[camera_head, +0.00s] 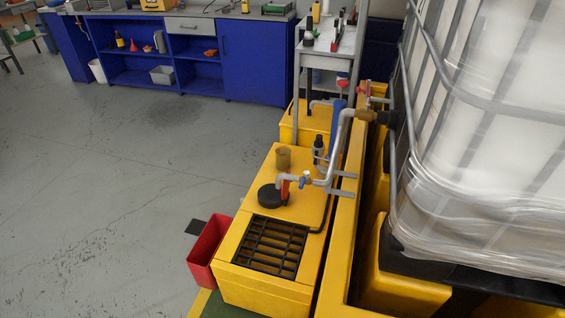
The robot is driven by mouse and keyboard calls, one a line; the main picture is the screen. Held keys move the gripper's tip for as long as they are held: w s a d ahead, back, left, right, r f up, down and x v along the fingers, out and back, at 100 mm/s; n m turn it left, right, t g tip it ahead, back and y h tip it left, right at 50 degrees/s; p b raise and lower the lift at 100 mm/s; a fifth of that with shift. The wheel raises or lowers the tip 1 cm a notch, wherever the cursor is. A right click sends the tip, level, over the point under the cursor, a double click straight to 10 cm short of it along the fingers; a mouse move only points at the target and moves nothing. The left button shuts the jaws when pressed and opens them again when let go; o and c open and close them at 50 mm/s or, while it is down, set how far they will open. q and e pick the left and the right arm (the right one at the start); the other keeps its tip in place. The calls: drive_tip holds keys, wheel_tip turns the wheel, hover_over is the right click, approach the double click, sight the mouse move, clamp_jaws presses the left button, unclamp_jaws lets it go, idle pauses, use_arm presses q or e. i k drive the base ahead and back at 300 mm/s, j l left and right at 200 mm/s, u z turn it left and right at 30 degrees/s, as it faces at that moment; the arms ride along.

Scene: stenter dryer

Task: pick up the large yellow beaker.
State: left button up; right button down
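A brownish-yellow beaker (283,159) stands upright on top of the low yellow cabinet (253,178), towards its far end. It looks empty of anything visible from here, and its details are small. No other beaker shows clearly. Neither of my grippers is in view.
A black round lid-like object (273,195), a dark-capped bottle (319,147) and grey pipework (341,139) are near the beaker. A black grate (270,246) is at the cabinet's near end. A red bin (208,253) stands left. A caged white tank (490,130) blocks the right; left floor is clear.

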sight(282, 153)
drive_tip(key=j+u, duration=0.4)
drive_tip(key=i+j+u, duration=0.15)
drive_tip(key=j+u, duration=0.2)
drive_tip(key=i+j+u, duration=1)
drive_tip(key=i, duration=0.25)
drive_tip(key=i+j+z, duration=0.1)
drive_tip(key=i+z, duration=0.15)
drive_tip(key=i, duration=0.15)
drive_tip(key=i+j+z, duration=0.2)
drive_tip(key=i, duration=0.2)
drive_tip(key=i+z, duration=0.2)
drive_tip(key=z, duration=0.25)
drive_tip(key=i+z, duration=0.15)
drive_tip(key=z, duration=0.35)
drive_tip(key=i+j+z, duration=0.15)
drive_tip(key=z, duration=0.3)
drive_tip(key=i+j+z, duration=0.15)
drive_tip(key=z, duration=0.35)
